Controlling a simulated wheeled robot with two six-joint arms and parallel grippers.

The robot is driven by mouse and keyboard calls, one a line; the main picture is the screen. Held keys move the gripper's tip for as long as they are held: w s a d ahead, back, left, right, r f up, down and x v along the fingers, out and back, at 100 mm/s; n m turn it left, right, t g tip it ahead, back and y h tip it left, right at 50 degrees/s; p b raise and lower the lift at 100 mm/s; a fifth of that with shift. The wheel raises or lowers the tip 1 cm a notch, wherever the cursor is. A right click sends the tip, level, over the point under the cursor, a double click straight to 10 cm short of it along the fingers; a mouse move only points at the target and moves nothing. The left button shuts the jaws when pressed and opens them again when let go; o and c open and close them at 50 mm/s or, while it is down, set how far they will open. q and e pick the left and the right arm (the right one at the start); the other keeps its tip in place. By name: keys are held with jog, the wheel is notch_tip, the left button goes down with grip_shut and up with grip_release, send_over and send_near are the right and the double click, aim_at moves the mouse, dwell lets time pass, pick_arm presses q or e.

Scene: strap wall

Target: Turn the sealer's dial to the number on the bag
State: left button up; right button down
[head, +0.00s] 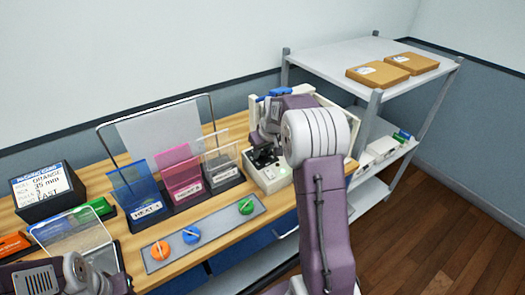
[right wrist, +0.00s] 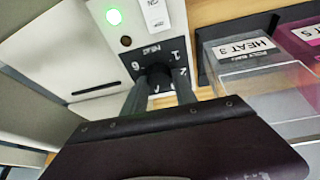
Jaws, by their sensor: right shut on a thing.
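The sealer (head: 268,182) is a pale machine at the right end of the bench, with a lit green lamp. Its panel (right wrist: 117,47) shows close in the right wrist view, marked HEAT, with 6, 1 and 2 legible around the dial. The dark dial (right wrist: 156,74) sits between the fingers of my right gripper (right wrist: 157,87), which is shut on it. Its pointer is hidden. In the head view my right gripper (head: 263,157) is over the sealer's front. Bag holders stand left of it: blue HEAT 4 (head: 138,195), pink (head: 180,175) and clear HEAT 3 (right wrist: 245,50). Part of my left arm shows at bottom left; its fingers are unclear.
A plate with orange, blue and green knobs (head: 205,234) lies along the bench front. A dark box with a packing card (head: 44,188) stands at left. A metal shelf (head: 340,58) with two brown parcels (head: 378,75) is at right, close beside my right arm.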

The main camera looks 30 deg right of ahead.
jog(key=c, duration=1)
grip_release()
jog(key=v, duration=0.9)
